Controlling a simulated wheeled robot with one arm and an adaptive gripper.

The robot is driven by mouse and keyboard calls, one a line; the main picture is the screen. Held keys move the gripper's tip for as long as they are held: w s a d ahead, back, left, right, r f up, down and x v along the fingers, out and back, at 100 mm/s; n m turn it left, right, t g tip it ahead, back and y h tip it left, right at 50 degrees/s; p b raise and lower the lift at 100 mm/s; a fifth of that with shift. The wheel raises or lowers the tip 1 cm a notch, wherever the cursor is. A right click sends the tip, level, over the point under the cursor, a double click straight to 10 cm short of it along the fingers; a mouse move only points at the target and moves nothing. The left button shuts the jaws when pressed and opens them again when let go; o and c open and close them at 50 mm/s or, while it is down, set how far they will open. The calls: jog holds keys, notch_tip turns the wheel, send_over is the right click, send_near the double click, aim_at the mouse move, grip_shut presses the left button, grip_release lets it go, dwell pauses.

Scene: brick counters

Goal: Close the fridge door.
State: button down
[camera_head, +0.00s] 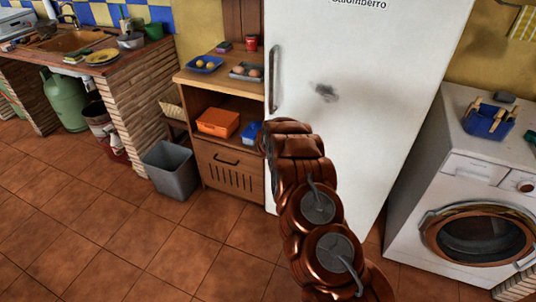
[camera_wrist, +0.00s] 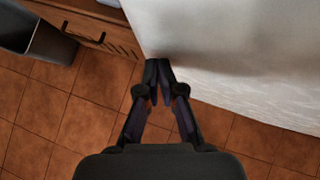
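The white fridge (camera_head: 370,95) stands in the middle of the head view. Its door faces me, with a grey upright handle (camera_head: 273,80) on its left edge and a dark smudge on the front. I see no open gap or inside of the fridge; the lower door is partly hidden by my arm. In the wrist view, the white door (camera_wrist: 220,45) fills the upper right. My gripper (camera_wrist: 158,66) has its fingertips together, with nothing seen between them, at the door's lower left edge. I cannot tell if they touch it. The gripper is hidden in the head view.
A wooden cabinet (camera_head: 228,170) stands directly left of the fridge, with a grey bin (camera_head: 170,168) beside it. A washing machine (camera_head: 470,190) stands to the right. The tiled floor (camera_head: 100,235) at front left is clear.

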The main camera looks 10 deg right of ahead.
jog(key=s+a+r+b, duration=0.6)
jog(key=s+r, duration=0.1)
jog(key=s, duration=0.2)
jog(key=shift+a, duration=0.25)
dwell(0.5)
